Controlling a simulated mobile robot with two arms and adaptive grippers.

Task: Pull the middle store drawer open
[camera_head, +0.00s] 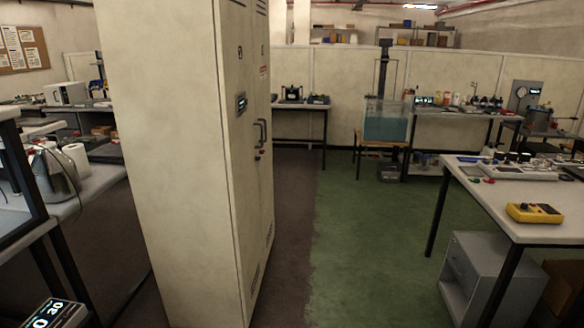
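No drawer that I can make out as the middle store drawer is in the head view. A tall cream cabinet (170,150) fills the left centre, with grey handles (260,136) on its narrow right face; its doors look shut. A low grey metal unit (490,275) stands under the right-hand bench; I cannot tell whether it has drawers. Neither of my grippers is in view.
The right-hand bench (530,225) carries a yellow meter (535,213). A bench with a kettle-like vessel (55,175) is at the left. A device with lit digits (55,314) is at the lower left corner. Green floor (375,240) is clear in the middle.

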